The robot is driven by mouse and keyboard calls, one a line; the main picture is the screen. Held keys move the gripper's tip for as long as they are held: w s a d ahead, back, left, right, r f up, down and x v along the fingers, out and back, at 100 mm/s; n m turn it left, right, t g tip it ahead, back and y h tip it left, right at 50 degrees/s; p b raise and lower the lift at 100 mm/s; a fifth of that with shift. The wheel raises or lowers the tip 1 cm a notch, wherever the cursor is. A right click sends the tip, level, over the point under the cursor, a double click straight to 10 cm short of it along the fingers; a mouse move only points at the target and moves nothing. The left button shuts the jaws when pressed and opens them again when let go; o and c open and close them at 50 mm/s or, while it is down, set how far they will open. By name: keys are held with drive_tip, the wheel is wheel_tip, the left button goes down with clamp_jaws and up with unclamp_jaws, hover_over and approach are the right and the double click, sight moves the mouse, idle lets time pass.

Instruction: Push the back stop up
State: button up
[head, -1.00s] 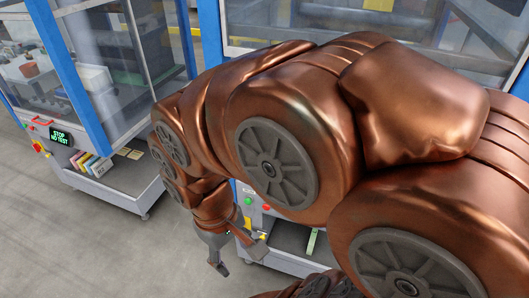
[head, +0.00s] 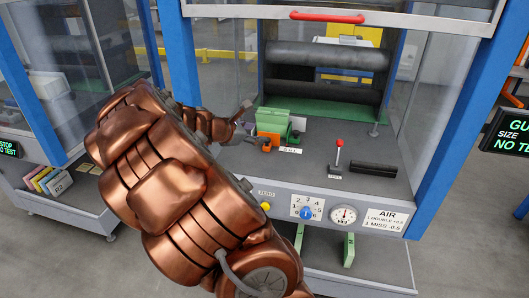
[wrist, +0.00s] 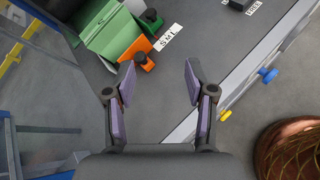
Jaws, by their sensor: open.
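My gripper (head: 243,118) is open and empty, reaching in over the machine's grey deck at the left. In the wrist view my gripper (wrist: 160,66) has its two purple-padded fingers spread. An orange block (head: 268,142) with a black knob stands at the front of a green stack (head: 273,119). A small green block (head: 297,128), also with a black knob, stands to its right. The orange block (wrist: 138,50) is just beyond my left fingertip in the wrist view; I cannot tell if they touch. A white S M L label (head: 290,150) lies beside the blocks. I cannot tell which block is the back stop.
Black rollers (head: 325,68) lie behind the stack. A red-knobbed lever (head: 338,152) and a black bar (head: 373,168) are on the deck to the right. Blue posts (head: 180,65) and a raised red handle (head: 327,17) frame the opening. The front panel carries a dial (head: 307,208) and gauge (head: 343,215).

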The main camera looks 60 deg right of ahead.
sight(267, 142)
drive_tip(key=w+d+f+n+b, duration=0.1)
drive_tip(key=w+d+f+n, duration=0.1)
drive_tip(key=f, duration=0.1)
drive_tip(key=w+d+f+n+t+b, duration=0.1)
drive_tip(key=d+f+n, duration=0.1)
drive_tip(key=f, duration=0.1)
drive_tip(key=w+d+f+n+h+b, duration=0.1)
drive_tip(key=w+d+f+n, duration=0.1)
drive_tip(key=f, duration=0.1)
drive_tip(key=shift+w+d+t, duration=0.3)
drive_tip(key=shift+x, duration=3.75)
drive_tip(key=shift+c, duration=0.2)
clamp_jaws()
